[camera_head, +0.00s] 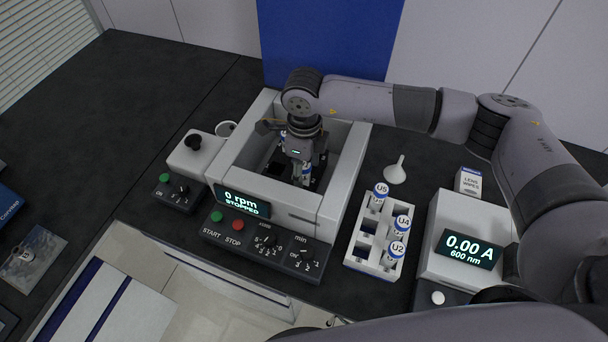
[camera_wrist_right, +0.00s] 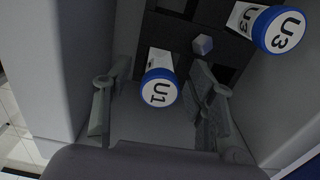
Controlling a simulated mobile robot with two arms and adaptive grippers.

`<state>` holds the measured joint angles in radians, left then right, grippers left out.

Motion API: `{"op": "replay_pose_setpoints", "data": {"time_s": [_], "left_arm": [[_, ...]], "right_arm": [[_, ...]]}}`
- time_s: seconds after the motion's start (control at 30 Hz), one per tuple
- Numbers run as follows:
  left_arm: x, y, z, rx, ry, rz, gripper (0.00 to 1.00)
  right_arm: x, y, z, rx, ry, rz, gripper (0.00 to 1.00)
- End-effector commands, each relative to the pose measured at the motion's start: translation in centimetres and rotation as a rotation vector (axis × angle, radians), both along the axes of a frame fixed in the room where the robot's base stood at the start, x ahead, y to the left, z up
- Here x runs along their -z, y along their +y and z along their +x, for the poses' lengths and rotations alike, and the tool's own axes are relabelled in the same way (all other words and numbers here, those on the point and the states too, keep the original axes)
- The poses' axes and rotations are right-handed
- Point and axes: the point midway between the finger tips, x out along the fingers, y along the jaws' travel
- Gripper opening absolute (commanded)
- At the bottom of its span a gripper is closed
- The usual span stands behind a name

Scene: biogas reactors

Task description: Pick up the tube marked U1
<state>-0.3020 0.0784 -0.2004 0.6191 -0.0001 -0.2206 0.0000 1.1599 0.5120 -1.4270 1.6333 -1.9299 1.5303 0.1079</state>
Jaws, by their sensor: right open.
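The tube marked U1 (camera_wrist_right: 159,88) has a white label top with a blue rim and stands in the centrifuge rotor. My right gripper (camera_head: 302,164) reaches down into the open centrifuge (camera_head: 347,166). In the wrist view its fingers (camera_wrist_right: 160,100) are open, one on each side of the U1 cap, with gaps visible between. The tube marked U3 (camera_wrist_right: 285,31) stands in the rotor to the upper right of U1 in that view. In the head view, the gripper covers part of the rotor and its tubes. My left gripper is not in view.
A white rack (camera_head: 356,262) holds tubes U5 (camera_head: 380,194), U4 (camera_head: 402,225) and U2 (camera_head: 395,253). The photometer (camera_head: 455,215) stands right of it. The centrifuge walls enclose my right gripper closely.

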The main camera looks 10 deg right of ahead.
Motion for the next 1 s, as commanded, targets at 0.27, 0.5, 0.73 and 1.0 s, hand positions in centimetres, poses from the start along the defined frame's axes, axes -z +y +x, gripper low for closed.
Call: {"op": "replay_pose_setpoints", "data": {"time_s": [0.27,0.5,0.73,1.0], "left_arm": [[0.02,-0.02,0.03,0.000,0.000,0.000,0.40],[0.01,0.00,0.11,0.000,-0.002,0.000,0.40],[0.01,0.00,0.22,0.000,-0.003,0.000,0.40],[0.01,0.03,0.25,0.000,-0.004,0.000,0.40]], "right_arm": [[-0.05,0.02,0.01,0.000,0.000,0.000,0.35],[-0.07,0.02,0.01,0.000,0.000,0.000,0.19],[-0.07,0.02,0.01,0.000,0.000,0.000,0.03],[-0.09,0.01,0.02,0.000,0.000,0.000,0.00]]}}
